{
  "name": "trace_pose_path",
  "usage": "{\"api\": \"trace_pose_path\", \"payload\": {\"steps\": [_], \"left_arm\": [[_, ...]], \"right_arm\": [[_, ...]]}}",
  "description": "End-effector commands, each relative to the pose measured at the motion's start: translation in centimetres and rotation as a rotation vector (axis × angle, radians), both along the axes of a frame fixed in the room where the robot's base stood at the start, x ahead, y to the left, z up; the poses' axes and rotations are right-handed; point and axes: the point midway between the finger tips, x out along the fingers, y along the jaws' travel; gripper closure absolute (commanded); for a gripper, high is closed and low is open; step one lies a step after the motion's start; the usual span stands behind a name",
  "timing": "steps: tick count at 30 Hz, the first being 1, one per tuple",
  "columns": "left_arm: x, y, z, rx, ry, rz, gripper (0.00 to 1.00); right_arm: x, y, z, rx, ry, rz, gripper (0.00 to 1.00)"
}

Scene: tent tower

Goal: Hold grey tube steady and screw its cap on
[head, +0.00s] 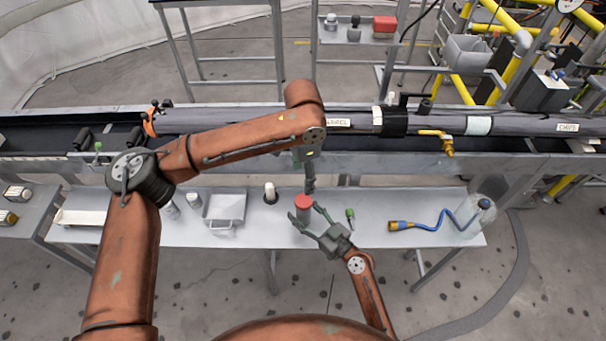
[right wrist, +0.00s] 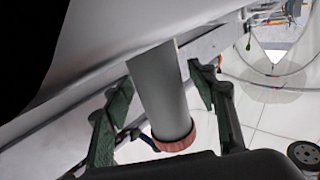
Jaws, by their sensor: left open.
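The grey tube (right wrist: 160,90) has a red cap (right wrist: 173,138) on its end. The right wrist view is tilted, with the table side at the top. In the head view the red cap (head: 303,201) hides most of the tube, on the table's front part. I cannot tell how tightly the cap sits. My right gripper (head: 308,213) is open, its fingers on either side of the tube with small gaps; they also show in the right wrist view (right wrist: 163,100). My left gripper (head: 309,187) is open, seen edge-on, pointing down just above and behind the cap.
The table (head: 375,205) also holds a grey tray (head: 225,207), a white-topped item (head: 270,192), a green item (head: 350,214) and a blue hose (head: 436,219). A conveyor with a long dark tube (head: 365,119) runs behind it, under my left arm.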

Motion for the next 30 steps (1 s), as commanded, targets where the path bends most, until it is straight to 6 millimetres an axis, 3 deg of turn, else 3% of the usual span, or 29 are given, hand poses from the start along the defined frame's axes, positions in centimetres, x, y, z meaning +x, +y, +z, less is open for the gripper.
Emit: {"api": "trace_pose_path", "payload": {"steps": [11, 24, 30], "left_arm": [[0.0, 0.0, 0.0, 0.000, 0.000, 0.000, 0.41], [0.0, 0.0, 0.0, 0.000, 0.000, 0.000, 0.41], [0.0, 0.0, 0.0, 0.000, 0.000, 0.000, 0.41]], "right_arm": [[-0.5, -0.6, -0.1, -0.003, 0.000, -0.001, 0.46], [-6.6, -6.4, -0.1, -0.004, 0.002, 0.000, 0.46], [-8.2, -8.0, -0.1, -0.001, 0.001, 0.000, 0.46]]}}
